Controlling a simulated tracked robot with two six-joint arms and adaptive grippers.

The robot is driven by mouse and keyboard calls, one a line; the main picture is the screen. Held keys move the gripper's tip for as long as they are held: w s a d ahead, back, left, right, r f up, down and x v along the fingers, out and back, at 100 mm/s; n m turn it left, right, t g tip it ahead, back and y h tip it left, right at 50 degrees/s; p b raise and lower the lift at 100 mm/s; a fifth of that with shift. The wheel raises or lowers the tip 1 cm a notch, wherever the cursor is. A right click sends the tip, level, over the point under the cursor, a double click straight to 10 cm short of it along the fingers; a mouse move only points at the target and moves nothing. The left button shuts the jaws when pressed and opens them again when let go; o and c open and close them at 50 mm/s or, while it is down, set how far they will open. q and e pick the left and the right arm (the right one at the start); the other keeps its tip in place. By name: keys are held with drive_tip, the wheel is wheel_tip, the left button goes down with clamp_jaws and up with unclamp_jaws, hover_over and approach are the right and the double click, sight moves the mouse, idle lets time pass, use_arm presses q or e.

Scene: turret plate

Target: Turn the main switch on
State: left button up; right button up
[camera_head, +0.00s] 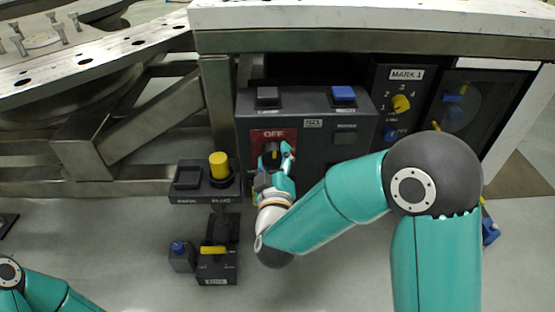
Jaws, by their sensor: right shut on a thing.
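The main switch (271,152) is a dark handle with a yellow mark on the front of a dark grey control box (306,118). A red plate (262,136) reading OFF shows behind it. My right gripper (280,158) is at the handle, shut on it, and its wrist and fingers hide the lower part of the switch. My left arm shows only at the bottom left corner, and its gripper is outside the picture.
A black button (268,94) and a blue button (344,94) sit on the box top. The MARK 1 panel (399,104) with a yellow knob stands right. A box with a yellow plug (219,166) and small blocks (217,264) lie left of my right arm.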

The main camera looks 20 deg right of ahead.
drive_tip(key=m+b, duration=0.4)
drive_tip(key=m, duration=0.1)
drive_tip(key=shift+a+m, duration=0.15)
drive_tip(key=shift+m, duration=0.15)
drive_tip(key=m+b, duration=0.4)
drive_tip(key=m, duration=0.1)
drive_tip(key=shift+b, duration=0.3)
drive_tip(key=m+b, duration=0.1)
drive_tip(key=m, duration=0.2)
drive_tip(key=shift+d+r+m+b, duration=0.1)
drive_tip(key=shift+m+b, duration=0.1)
drive_tip(key=shift+m, duration=0.65)
drive_tip(key=shift+d+r+m+b, duration=0.1)
drive_tip(key=shift+m+b, duration=0.1)
drive_tip(key=shift+m, duration=0.65)
drive_tip(key=shift+d, duration=0.1)
drive_tip(key=o, duration=1.2)
drive_tip(key=shift+f, duration=0.15)
drive_tip(key=shift+c, duration=0.2)
drive_tip(key=shift+s, duration=0.15)
